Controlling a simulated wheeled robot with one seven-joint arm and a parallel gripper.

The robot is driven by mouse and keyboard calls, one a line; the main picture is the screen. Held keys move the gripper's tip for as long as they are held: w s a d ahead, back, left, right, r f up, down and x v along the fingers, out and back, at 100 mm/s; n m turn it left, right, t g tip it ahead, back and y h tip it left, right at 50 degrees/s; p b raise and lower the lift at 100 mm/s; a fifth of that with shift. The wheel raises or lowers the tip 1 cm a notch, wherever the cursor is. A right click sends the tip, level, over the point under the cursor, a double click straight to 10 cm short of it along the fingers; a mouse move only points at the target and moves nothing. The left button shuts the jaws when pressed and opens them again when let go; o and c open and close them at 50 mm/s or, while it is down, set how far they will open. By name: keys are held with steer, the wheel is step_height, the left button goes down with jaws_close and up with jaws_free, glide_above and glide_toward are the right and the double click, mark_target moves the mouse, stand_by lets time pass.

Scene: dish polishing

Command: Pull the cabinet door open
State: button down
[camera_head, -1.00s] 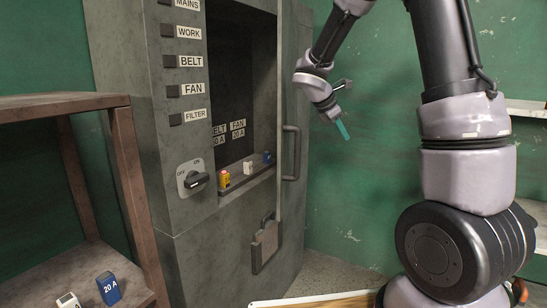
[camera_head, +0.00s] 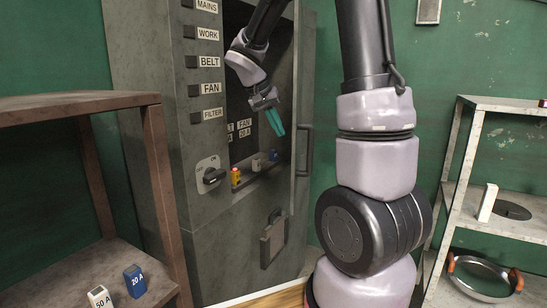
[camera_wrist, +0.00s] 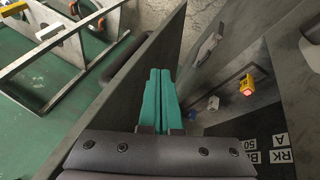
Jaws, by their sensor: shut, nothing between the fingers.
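The grey cabinet (camera_head: 225,245) stands open at its front. Its narrow-looking door (camera_head: 303,70) shows nearly edge-on at the right of the opening, with a dark bar handle (camera_head: 310,152) on its outer side. My gripper (camera_head: 277,125), with teal fingers, is in front of the opening, left of the door edge. In the wrist view, the shut, empty fingers (camera_wrist: 160,95) lie along the inner side of the door panel (camera_wrist: 112,105), opposite the handle (camera_wrist: 122,58). Whether they touch the panel I cannot tell.
A ledge in the opening holds a yellow-and-red piece (camera_head: 236,176) and small fuses. A rotary switch (camera_head: 213,175) is on the cabinet front. A brown shelf (camera_head: 80,103) stands left. A pale shelf (camera_head: 500,230) with a pan (camera_head: 480,280) stands right.

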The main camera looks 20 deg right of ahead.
steer(key=w+d+f+h, duration=0.1)
steer(key=w+d+f, duration=0.1)
steer(key=f, duration=0.3)
steer(key=w+d+f+m, duration=0.1)
steer(key=w+d+f, duration=0.2)
steer(key=f, duration=0.3)
steer(key=shift+w+d+f+h, duration=0.2)
steer(key=shift+w+h, duration=0.2)
steer(key=shift+w, duration=0.15)
